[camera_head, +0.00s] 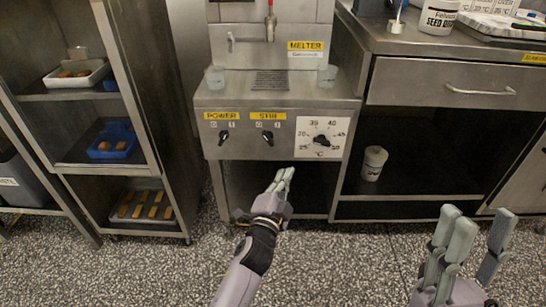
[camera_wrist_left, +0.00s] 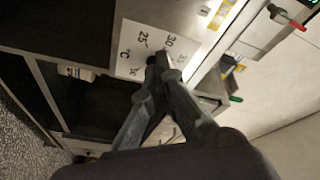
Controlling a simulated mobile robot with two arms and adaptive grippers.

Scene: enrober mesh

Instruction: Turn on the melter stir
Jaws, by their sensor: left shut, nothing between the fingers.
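The melter (camera_head: 275,95) is a steel machine with a front panel. The black STIR knob (camera_head: 268,138) sits under a yellow STIR label, with small position marks above it. Its exact setting is too small to read. The similar POWER knob (camera_head: 224,138) is to its left. A white temperature dial (camera_head: 322,140) is to its right; its plate shows in the left wrist view (camera_wrist_left: 140,48). My left gripper (camera_head: 285,174) is shut and empty, below the panel between the STIR knob and the dial, apart from the knob. My right gripper (camera_head: 470,230) is open at lower right, its fingers spread.
A red-handled tap (camera_head: 270,22) and two clear cups (camera_head: 215,77) are above the panel. A shelf rack (camera_head: 125,90) with trays stands left. A steel counter with a drawer (camera_head: 445,83) stands right, a white tub (camera_head: 373,163) on its lower shelf. Speckled floor is clear in front.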

